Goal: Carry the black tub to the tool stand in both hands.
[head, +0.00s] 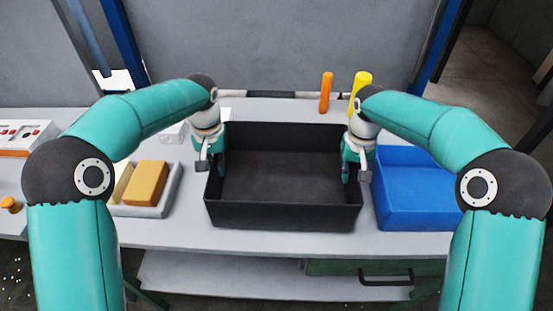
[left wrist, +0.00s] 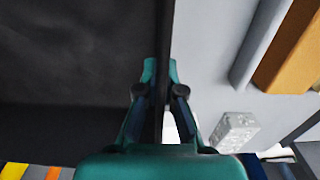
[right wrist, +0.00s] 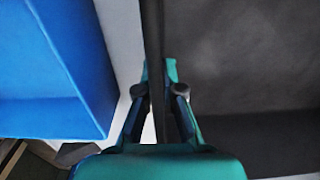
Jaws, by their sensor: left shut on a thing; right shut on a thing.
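The black tub (head: 285,215) is empty and sits at the middle of the grey table in the head view. I cannot tell whether it rests on the table or is slightly raised. My left gripper (head: 212,170) is shut on its left wall; in the left wrist view the fingers (left wrist: 160,75) straddle the rim. My right gripper (head: 355,172) is shut on its right wall; in the right wrist view the fingers (right wrist: 157,75) straddle that rim. The tub looks level. I cannot tell which thing is the tool stand.
A blue bin (head: 415,205) stands close to the tub's right side. A grey tray (head: 172,195) with orange foam blocks (head: 147,184) is to its left. An orange cylinder (head: 326,92) and a yellow one (head: 361,82) stand behind. A control panel (head: 25,135) is at far left.

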